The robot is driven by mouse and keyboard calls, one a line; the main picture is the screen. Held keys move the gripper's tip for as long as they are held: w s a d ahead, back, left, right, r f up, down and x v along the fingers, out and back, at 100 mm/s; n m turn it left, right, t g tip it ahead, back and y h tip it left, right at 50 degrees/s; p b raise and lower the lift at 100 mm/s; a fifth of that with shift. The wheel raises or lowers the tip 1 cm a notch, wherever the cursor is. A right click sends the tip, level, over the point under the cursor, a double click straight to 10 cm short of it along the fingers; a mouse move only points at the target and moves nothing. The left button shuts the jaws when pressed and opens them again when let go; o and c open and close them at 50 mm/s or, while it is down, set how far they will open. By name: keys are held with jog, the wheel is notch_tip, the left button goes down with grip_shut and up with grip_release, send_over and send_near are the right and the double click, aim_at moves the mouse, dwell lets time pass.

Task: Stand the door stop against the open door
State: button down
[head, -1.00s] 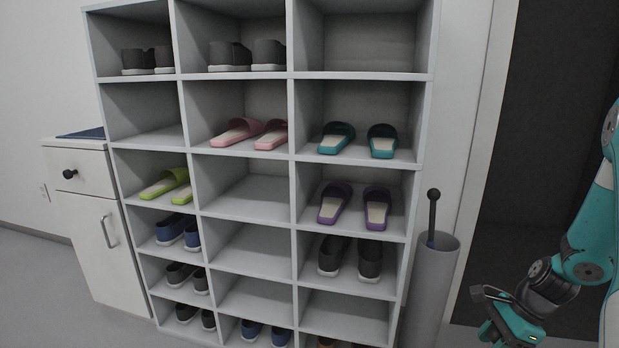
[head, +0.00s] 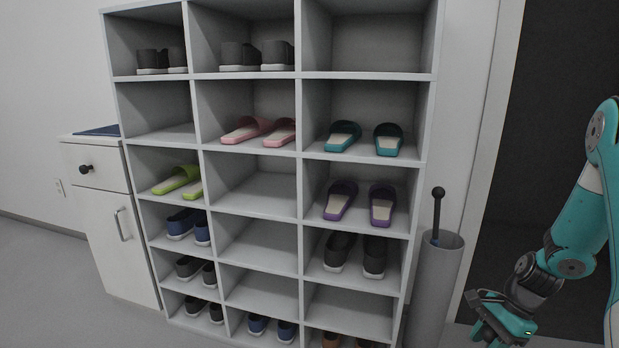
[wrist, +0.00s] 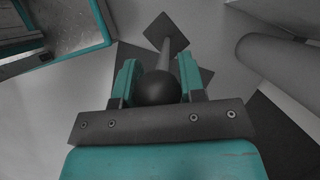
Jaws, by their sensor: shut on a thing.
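My gripper (wrist: 159,72) is shut on the door stop (wrist: 162,90). In the wrist view the door stop shows a dark ball knob between the two teal-backed fingers, with a grey rod running from it to a dark square end at the top. My gripper also shows low at the right of the head view (head: 497,318), beyond the grey cylinder. There the door stop is hard to make out. A dark upright area (head: 545,130) beside a pale frame stands at the right; I cannot tell whether it is the open door or the doorway.
A grey cylinder (head: 433,290) with a ball-topped handle (head: 437,200) stands left of my gripper. A white shoe rack (head: 299,130) with several pairs of shoes fills the middle. A white cabinet (head: 100,210) stands left. Clear grey floor (head: 40,260) shows at the far left.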

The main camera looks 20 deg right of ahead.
jog(key=w+a+n+g+h, duration=0.2)
jog(key=w+a+n+g, duration=0.1)
jog(key=w+a+n, duration=0.55)
jog(key=w+a+n+g+h, duration=0.25)
jog(key=w+a+n, duration=0.35)
jog(key=a+n, duration=0.5)
jog(key=s+r+p, duration=0.2)
jog(key=r+p, duration=1.6)
jog(key=r, duration=0.1)
jog(key=s+r+p, duration=0.3)
jog(key=r+p, duration=1.4)
jog(key=r, duration=0.2)
jog(key=s+x, duration=0.1)
jog(key=x, duration=0.5)
jog(key=shift+d, duration=0.2)
jog(key=shift+m, duration=0.25)
